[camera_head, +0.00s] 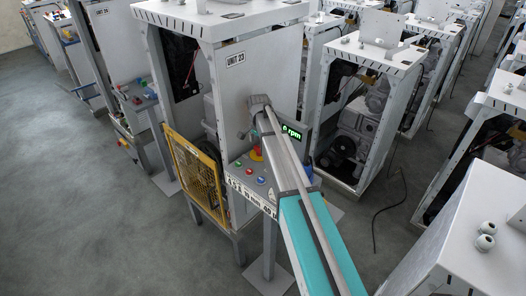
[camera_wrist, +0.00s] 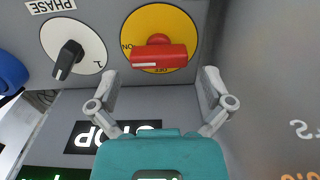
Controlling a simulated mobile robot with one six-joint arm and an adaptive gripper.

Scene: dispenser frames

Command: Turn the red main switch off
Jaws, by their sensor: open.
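The red main switch (camera_wrist: 160,55) is a red bar handle on a round yellow plate (camera_wrist: 188,28) in the wrist view. The handle lies horizontally, with its white mark at the left end, on the side of the ON label; OFF is printed below it. My gripper (camera_wrist: 160,74) is open, its two grey fingers apart at the left and right, just below the handle in the picture. I cannot tell the depth gap. In the head view the red switch (camera_head: 257,151) shows partly beside my arm, which hides much of the panel; the fingers are not clear there.
A black selector knob (camera_wrist: 68,60) on a white plate sits left of the switch, with a blue part (camera_wrist: 11,74) beyond. A black STOP label (camera_wrist: 84,137) lies below. The cabinet marked UNIT 23 (camera_head: 270,62) has a green rpm display (camera_head: 292,133) and yellow guard (camera_head: 192,172).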

